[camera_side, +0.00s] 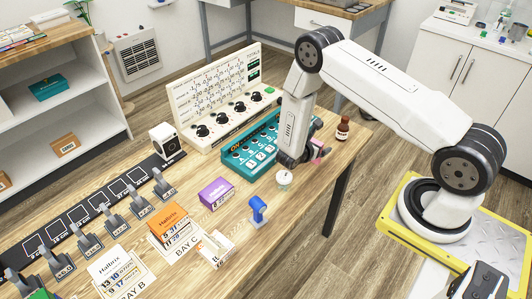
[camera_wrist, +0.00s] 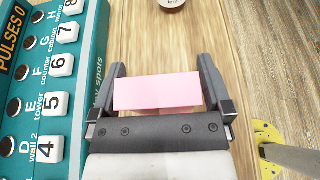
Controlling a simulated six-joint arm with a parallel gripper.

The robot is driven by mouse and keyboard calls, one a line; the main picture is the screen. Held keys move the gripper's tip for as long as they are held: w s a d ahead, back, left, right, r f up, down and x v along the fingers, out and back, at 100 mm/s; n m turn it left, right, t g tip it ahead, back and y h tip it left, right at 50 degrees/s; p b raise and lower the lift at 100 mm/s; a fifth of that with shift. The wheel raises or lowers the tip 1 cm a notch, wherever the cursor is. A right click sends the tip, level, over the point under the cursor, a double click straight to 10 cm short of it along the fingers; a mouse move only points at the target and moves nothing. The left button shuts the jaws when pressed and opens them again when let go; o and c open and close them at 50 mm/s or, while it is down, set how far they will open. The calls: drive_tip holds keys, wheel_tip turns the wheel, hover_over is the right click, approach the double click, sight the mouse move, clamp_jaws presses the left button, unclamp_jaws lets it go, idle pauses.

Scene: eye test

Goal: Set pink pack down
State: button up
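The pink pack (camera_wrist: 157,93) lies between the two fingers of my gripper (camera_wrist: 165,85) in the wrist view, and both fingers appear to touch its ends. In the side view, a small part of the pink pack (camera_side: 322,152) shows beside my gripper (camera_side: 304,160), low over the wooden table, to the right of the teal key panel (camera_side: 237,151). Most of the pack is hidden there by my wrist. I cannot tell whether its underside touches the table.
A brown bottle (camera_side: 343,129) and a white jar (camera_side: 284,182) stand close to my gripper. Further left are a purple pack (camera_side: 213,194), a blue device (camera_side: 258,211), orange packs (camera_side: 168,219) and a white pack (camera_side: 216,248). A dark post (camera_side: 341,195) stands at the table's right edge.

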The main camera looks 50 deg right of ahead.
drive_tip(key=shift+r, duration=0.1)
drive_tip(key=shift+a+r, duration=0.1)
drive_tip(key=v, duration=1.1)
drive_tip(key=shift+a, duration=0.4)
drive_tip(key=shift+r, duration=0.15)
drive_tip(key=s+a+r+m+t+y, duration=0.1)
drive_tip(key=s+a+r+m+y, duration=0.3)
drive_tip(key=r+m, duration=0.4)
drive_tip(key=s+a+r+m+t+y, duration=0.1)
drive_tip(key=s+a+r+m+y, duration=0.3)
drive_tip(key=a+r+m+y, duration=0.2)
wheel_tip(320, 180, up, 3)
drive_tip(key=m+y, duration=0.3)
drive_tip(key=m, duration=0.1)
drive_tip(key=shift+s+t, duration=0.3)
drive_tip(key=shift+s, duration=0.1)
